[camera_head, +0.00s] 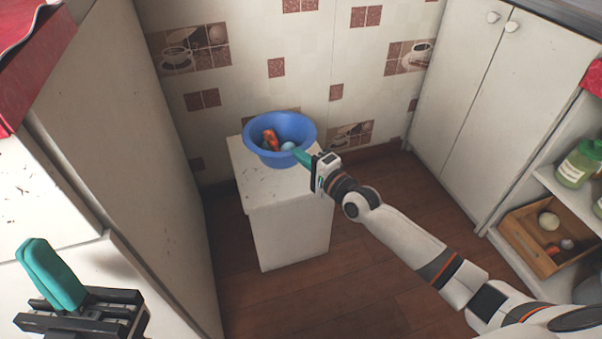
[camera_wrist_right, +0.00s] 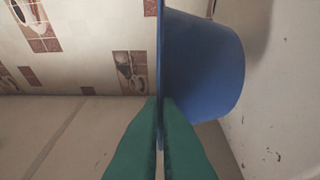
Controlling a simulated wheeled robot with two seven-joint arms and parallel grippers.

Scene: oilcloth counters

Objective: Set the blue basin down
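The blue basin (camera_head: 262,142) is upright at the white cabinet (camera_head: 290,205) by the tiled wall. An orange item (camera_head: 270,140) and a pale round item (camera_head: 288,146) lie in it. My right gripper (camera_head: 301,156) is shut on the basin's near right rim. In the right wrist view the green fingers (camera_wrist_right: 160,105) pinch the rim from both sides, and the basin's outer wall (camera_wrist_right: 205,65) shows beside them. I cannot tell whether the basin's base touches the cabinet top. My left gripper (camera_head: 36,246) is at the lower left, its teal fingers together and empty.
A tall white cupboard (camera_head: 140,130) stands to the left. A white double-door cupboard (camera_head: 480,95) stands to the right. Shelves on the right hold a green bottle (camera_head: 577,165) and a wooden crate (camera_head: 515,238) with several items. The cabinet top in front of the basin is clear.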

